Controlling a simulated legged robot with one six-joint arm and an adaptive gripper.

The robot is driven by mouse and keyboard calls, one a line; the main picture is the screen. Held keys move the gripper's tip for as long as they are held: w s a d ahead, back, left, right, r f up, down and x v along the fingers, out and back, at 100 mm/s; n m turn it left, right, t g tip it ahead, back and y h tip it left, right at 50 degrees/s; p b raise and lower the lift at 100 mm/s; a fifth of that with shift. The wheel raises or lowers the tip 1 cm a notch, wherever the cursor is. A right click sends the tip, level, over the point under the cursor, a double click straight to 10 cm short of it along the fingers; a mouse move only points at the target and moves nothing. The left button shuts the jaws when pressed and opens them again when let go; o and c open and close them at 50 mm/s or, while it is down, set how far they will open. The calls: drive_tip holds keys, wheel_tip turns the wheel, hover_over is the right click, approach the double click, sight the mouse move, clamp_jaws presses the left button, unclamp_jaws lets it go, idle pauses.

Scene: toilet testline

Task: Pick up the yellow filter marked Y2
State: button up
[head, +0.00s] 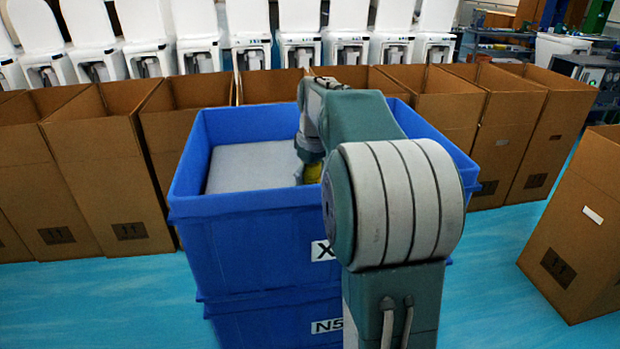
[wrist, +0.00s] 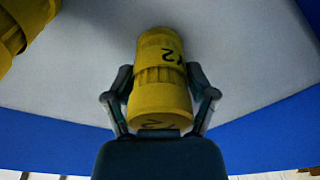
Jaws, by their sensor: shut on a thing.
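A yellow cylindrical filter (wrist: 160,95) is between the two fingers of my gripper (wrist: 160,84) in the wrist view. Its dark marking shows a 2 with a partly hidden character beside it; I cannot read it fully. My gripper is shut on this filter, with a finger on each side. A second yellow filter (wrist: 25,22) is cut off at the upper left. In the head view a bit of yellow (head: 312,172) shows inside the blue crate (head: 255,240), mostly hidden by my arm. I cannot tell which filter it is.
A grey-white surface (head: 250,168) lies inside the crate, below its high blue walls. Another blue crate (head: 260,325) is underneath. Open cardboard boxes (head: 100,165) line up behind, with white toilets (head: 300,45) beyond. One box (head: 580,230) stands at the right on the blue floor.

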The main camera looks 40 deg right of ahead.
drive_tip(key=shift+r, duration=0.15)
drive_tip(key=shift+r, duration=0.25)
wheel_tip(320, 180, up, 2)
drive_tip(key=shift+r, duration=0.1)
drive_tip(key=s+d+r, duration=0.8)
drive_tip(key=s+r, duration=0.2)
drive_tip(key=s, duration=0.2)
